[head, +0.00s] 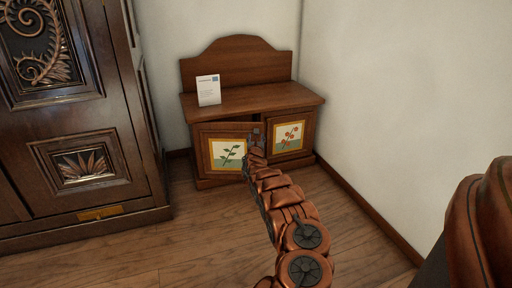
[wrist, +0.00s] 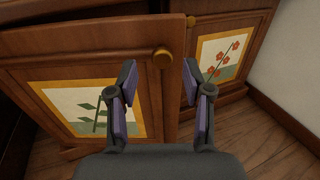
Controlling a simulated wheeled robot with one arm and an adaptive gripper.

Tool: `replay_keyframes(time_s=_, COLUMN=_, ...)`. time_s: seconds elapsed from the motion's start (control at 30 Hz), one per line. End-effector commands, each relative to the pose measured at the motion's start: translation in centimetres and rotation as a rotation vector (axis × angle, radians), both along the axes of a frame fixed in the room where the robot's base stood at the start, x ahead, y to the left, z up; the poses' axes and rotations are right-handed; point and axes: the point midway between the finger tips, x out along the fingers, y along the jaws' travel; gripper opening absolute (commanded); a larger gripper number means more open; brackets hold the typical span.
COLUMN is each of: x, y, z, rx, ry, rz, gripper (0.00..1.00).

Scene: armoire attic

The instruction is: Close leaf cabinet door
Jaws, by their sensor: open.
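The small wooden cabinet (head: 250,95) stands in the corner. Its left door, the leaf door (head: 212,150), has a green leaf picture and is partly open, swung out toward me with a dark gap above it. The leaf door (wrist: 150,95) fills the left of the wrist view, with a round knob (wrist: 163,57) near its upper right edge. The flower door (head: 290,136) on the right looks shut. My gripper (wrist: 158,75) is open, its fingers on either side of the leaf door's free edge, just below the knob. I cannot tell whether they touch the door.
A white card (head: 208,90) stands on the cabinet top. A large carved dark armoire (head: 75,120) stands at the left. A white wall (head: 400,90) bounds the right side. The wooden floor (head: 190,235) in front is clear.

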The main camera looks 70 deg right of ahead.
Motion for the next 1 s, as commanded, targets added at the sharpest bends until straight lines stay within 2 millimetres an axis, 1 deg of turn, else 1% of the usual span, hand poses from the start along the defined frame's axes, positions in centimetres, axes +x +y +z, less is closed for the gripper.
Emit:
replay_keyframes(time_s=0.03, x=-0.5, y=0.3, z=0.1, rx=-0.003, ry=0.004, rz=-0.004, gripper=0.50)
replay_keyframes(time_s=0.1, x=-0.8, y=0.9, z=0.1, rx=-0.005, ry=0.007, rz=-0.004, gripper=0.50)
replay_keyframes(time_s=0.23, x=-0.9, y=1.9, z=0.0, rx=-0.001, ry=0.004, rz=0.000, gripper=0.50)
replay_keyframes(time_s=0.47, x=-1.9, y=3.6, z=0.0, rx=-0.004, ry=0.005, rz=-0.004, gripper=0.50)
replay_keyframes(time_s=0.5, x=-1.8, y=3.9, z=-0.1, rx=-0.003, ry=0.006, rz=-0.001, gripper=0.50)
replay_keyframes(time_s=0.8, x=-2.3, y=5.6, z=-0.2, rx=0.001, ry=0.005, rz=0.000, gripper=0.50)
replay_keyframes(time_s=1.0, x=-2.8, y=6.2, z=0.0, rx=-0.002, ry=0.003, rz=-0.002, gripper=0.50)
